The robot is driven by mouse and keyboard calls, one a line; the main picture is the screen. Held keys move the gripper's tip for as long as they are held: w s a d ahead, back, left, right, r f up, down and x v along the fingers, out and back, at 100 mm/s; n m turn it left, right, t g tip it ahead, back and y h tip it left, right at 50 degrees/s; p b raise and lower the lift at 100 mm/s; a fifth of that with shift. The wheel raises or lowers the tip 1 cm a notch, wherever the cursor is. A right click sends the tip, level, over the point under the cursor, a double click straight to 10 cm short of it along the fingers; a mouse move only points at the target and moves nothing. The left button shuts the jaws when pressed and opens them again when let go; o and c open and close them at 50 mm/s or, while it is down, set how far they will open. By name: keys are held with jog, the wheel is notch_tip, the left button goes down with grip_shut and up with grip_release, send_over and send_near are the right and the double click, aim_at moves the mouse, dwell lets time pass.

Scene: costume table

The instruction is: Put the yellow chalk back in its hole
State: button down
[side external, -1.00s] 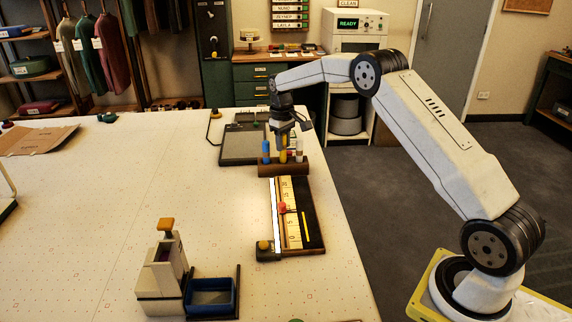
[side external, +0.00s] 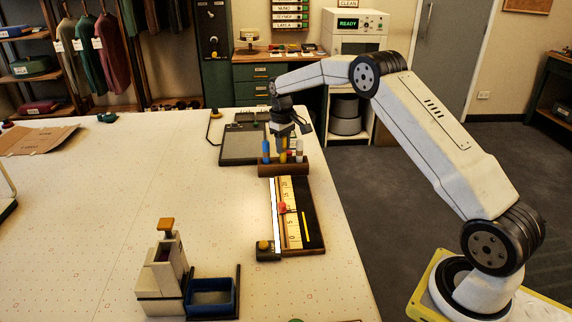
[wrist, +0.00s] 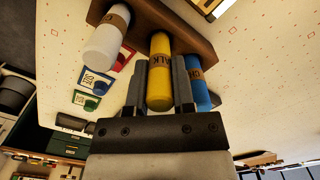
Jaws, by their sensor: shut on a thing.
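The yellow chalk (side external: 283,157) stands upright at the dark wooden rack (side external: 270,171), between the blue chalk (side external: 266,150) and the white one (side external: 299,149). In the wrist view the yellow chalk (wrist: 159,88) shows a "CHALK" label, and its far end meets the rack (wrist: 178,30). How deep it sits in a hole I cannot tell. My gripper (wrist: 161,82) is shut on the yellow chalk, one finger on each side; in the side view my gripper (side external: 283,148) is just above the rack.
A measuring board with a red piece (side external: 283,208) lies in front of the rack. A grey tray (side external: 240,147) is behind it to the left. A beige device (side external: 163,275) and a blue bin (side external: 212,297) stand at the front. The table's left middle is clear.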

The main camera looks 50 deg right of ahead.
jog(key=shift+f, duration=0.55)
dwell(0.9)
jog(key=shift+c, duration=1.9)
grip_release()
jog(key=shift+r, duration=0.2)
jog(key=shift+r, duration=3.3)
jog(key=s+a+t, duration=0.2)
jog(key=s+a, duration=1)
jog(key=s+a+f, duration=0.2)
jog(key=s+a, duration=0.1)
jog(key=s, duration=0.5)
jog(key=s+a+f, duration=0.2)
jog(key=s+a, duration=0.1)
jog(key=s, duration=0.5)
jog(key=shift+s+a+f+t, duration=0.2)
jog(key=shift+s+f+t, duration=0.1)
jog(key=shift+s+t, duration=0.1)
